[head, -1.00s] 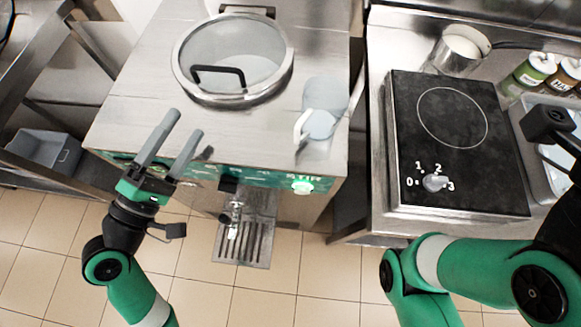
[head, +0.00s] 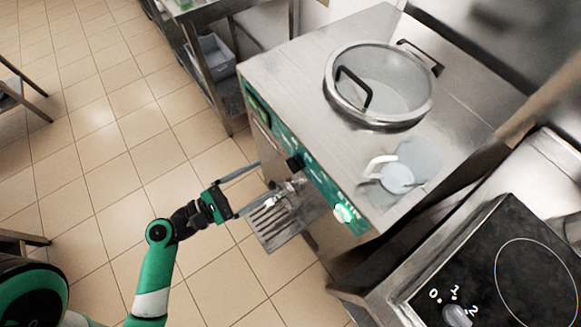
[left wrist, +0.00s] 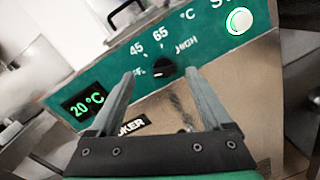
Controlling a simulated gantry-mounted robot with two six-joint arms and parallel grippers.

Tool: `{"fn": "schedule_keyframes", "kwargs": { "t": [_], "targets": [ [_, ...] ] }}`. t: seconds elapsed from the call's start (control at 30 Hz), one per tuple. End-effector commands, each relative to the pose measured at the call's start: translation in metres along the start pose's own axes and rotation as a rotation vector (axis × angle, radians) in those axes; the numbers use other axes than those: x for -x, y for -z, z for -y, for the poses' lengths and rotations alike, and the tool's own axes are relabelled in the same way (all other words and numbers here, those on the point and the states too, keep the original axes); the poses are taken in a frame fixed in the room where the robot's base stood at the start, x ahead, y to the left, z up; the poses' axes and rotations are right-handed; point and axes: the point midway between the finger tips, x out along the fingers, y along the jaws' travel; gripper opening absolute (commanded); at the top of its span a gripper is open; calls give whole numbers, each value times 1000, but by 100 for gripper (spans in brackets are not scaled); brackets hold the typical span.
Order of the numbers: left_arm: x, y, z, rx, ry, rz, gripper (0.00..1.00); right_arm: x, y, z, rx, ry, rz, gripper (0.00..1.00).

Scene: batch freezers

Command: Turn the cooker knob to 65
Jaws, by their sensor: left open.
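The cooker knob (left wrist: 164,71) is black and round, on the cooker's green front panel (left wrist: 110,65). In the left wrist view it sits between and beyond the fingertips, with the marks 45, 65 and HIGH around it. The display (left wrist: 87,103) reads 20 °C. In the head view the knob (head: 294,163) shows small on the machine's front. My left gripper (head: 253,190) is open and empty in front of the panel. In the left wrist view its two fingers (left wrist: 162,78) point toward the knob. Whether they touch it I cannot tell. My right gripper is out of view.
The steel machine has a round lidded opening (head: 336,105) and a white pitcher (head: 396,178) on top. A tap (head: 290,187) and drip grate (head: 262,228) stick out below the panel. A lit green button (head: 343,213) is to the right. A black hob (head: 490,290) stands at lower right.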

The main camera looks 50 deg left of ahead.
Motion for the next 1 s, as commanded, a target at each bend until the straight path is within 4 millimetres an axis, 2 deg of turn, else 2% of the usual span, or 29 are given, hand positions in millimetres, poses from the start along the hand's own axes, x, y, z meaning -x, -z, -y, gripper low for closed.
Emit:
{"fn": "schedule_keyframes", "kwargs": {
  "t": [0.1,0.2,0.47,0.67,0.9,1.0],
  "targets": [
    [21,16,10,123,-49,-44,82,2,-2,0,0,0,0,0],
    [28,20,14,172,-70,-55,82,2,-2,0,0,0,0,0],
    [21,21,14,174,-64,-55,82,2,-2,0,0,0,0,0],
    [-5,20,14,169,-60,-48,82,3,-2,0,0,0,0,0],
    [-58,22,9,169,-63,-50,82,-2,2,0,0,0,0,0],
    [-74,25,7,170,-65,-52,82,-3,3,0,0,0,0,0]
  ]
}}
